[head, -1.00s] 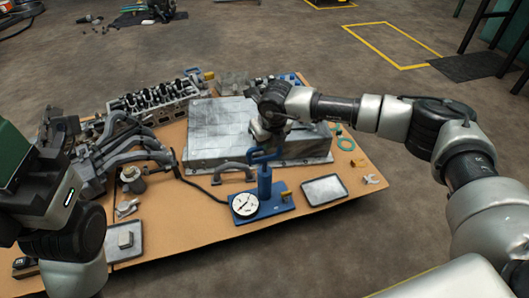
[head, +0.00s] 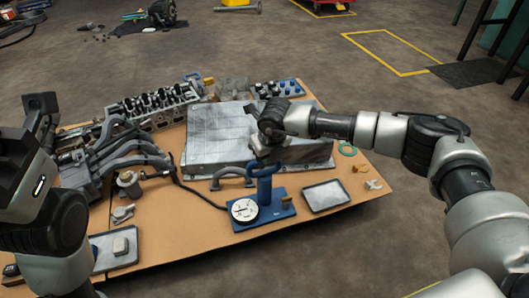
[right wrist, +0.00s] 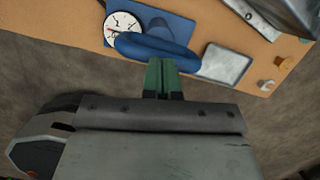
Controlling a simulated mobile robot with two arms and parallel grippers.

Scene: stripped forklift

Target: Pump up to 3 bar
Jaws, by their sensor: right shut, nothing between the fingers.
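The blue hand pump (head: 265,191) stands upright on its blue base on the bench, with a white round gauge (head: 244,211) at its left. My right gripper (head: 262,152) is shut and empty at the top of the pump, partly covering its blue handle (head: 266,170). In the right wrist view the closed green fingertips (right wrist: 160,66) are at the near edge of the blue handle bar (right wrist: 155,47). The gauge (right wrist: 122,27) shows there too, its numbers too small to read. My left gripper (head: 40,108) is at the far left; its fingers cannot be made out.
A large grey metal block (head: 220,135) lies behind the pump. A shallow tray (head: 326,196) is right of it and another tray (head: 113,252) is at the front left. A black hose (head: 195,190) runs left from the pump. Bare bench lies in front.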

